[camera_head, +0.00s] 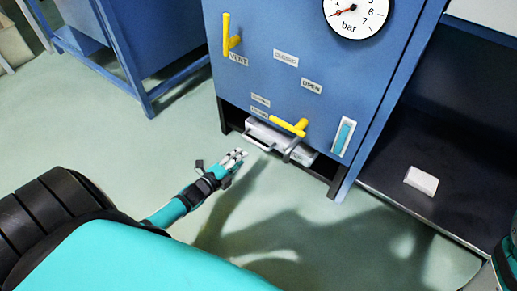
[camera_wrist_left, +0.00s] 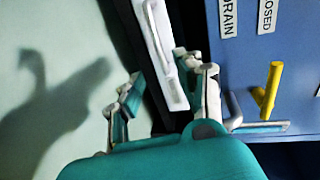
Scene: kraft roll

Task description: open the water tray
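The water tray (camera_head: 277,138) is a pale grey drawer in the dark slot at the foot of the blue cabinet (camera_head: 262,75), with a bar handle (camera_head: 258,144) along its front. It looks pushed in. In the left wrist view the white tray (camera_wrist_left: 160,40) runs down toward the fingers. My left gripper (camera_head: 240,156) is just in front of the tray's left end, low over the floor. In the wrist view its fingers (camera_wrist_left: 160,78) are spread, with nothing visibly held. I cannot tell whether a finger touches the handle. My right gripper is not in view.
A yellow drain lever (camera_head: 290,126) and its metal valve pipe hang close over the tray's front. A yellow vent lever (camera_head: 230,40) and a gauge (camera_head: 356,12) are higher up. A white block (camera_head: 421,180) lies on the dark shelf at right. The floor before the cabinet is clear.

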